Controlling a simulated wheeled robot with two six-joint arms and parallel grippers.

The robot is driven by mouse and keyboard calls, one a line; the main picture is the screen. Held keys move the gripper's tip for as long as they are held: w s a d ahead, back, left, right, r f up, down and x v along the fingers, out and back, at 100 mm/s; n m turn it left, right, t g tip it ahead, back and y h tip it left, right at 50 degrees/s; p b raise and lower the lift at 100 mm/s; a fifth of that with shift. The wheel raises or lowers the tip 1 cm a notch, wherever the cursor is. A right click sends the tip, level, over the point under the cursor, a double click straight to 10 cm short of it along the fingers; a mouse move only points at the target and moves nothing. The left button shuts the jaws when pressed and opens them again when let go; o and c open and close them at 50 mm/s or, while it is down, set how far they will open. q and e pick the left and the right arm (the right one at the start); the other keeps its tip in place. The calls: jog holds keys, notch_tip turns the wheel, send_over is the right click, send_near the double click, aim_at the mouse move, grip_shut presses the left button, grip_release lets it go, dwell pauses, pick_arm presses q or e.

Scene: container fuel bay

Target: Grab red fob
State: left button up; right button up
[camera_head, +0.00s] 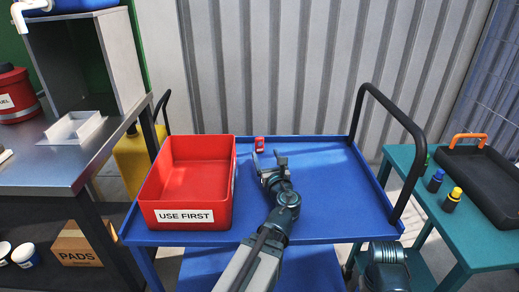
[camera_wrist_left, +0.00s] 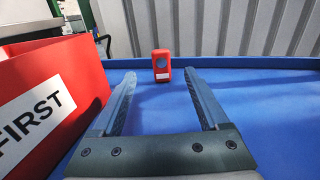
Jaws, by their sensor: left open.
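The red fob (camera_head: 259,144) stands near the back edge of the blue cart top, right of the red bin. In the left wrist view the fob (camera_wrist_left: 161,66) is upright, with a dark round spot and a pale label on its face. My left gripper (camera_head: 269,156) is open and empty, just in front of the fob and pointing at it. In the left wrist view its fingers (camera_wrist_left: 160,82) are spread on either side, with the fob beyond the tips and a gap between. My right gripper does not show clearly.
The red bin marked USE FIRST (camera_head: 186,190) stands on the blue cart (camera_head: 335,190), close to the left of my gripper. A black handle (camera_head: 405,125) rises on the right. A teal table (camera_head: 480,235) holds small bottles and a black tray (camera_head: 490,175). The cart's right half is clear.

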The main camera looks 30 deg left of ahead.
aim_at(260, 141)
pick_arm(q)
jog(key=x, duration=0.8)
jog(key=shift+w+a, duration=0.2)
jog(key=shift+a, duration=0.05)
jog(key=shift+w, duration=0.1)
jog(key=x, duration=0.5)
jog(key=shift+r, duration=0.1)
grip_shut()
